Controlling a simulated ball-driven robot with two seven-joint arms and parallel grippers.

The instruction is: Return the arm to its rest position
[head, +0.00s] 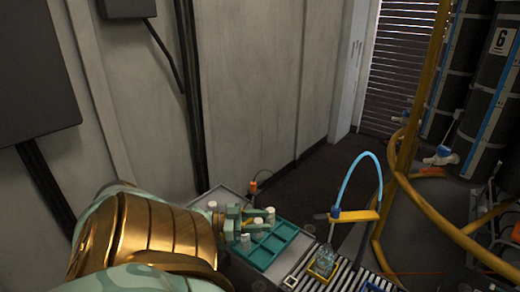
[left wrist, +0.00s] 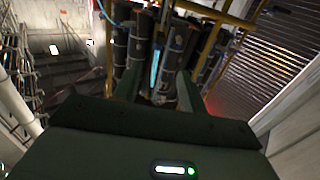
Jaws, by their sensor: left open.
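My left arm (head: 150,235), with a gold band and green shell, comes in from the lower left in the head view. My left gripper (head: 266,220) is open above the left part of a teal compartment tray (head: 285,232). White-capped small containers (head: 245,240) stand around and behind the fingers; whether the fingers touch any cannot be told. In the left wrist view the two dark green fingers of the left gripper (left wrist: 162,90) stand apart, with only distant background between them. My right gripper is not in view.
A clear container (head: 324,262) sits in a yellow holder right of the tray, beside a roller conveyor (head: 340,280). A blue hose (head: 362,156) arches above a yellow bar (head: 355,216). Yellow pipes (head: 408,140) and black cylinders (head: 495,90) stand right. A grey wall (head: 245,80) rises behind.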

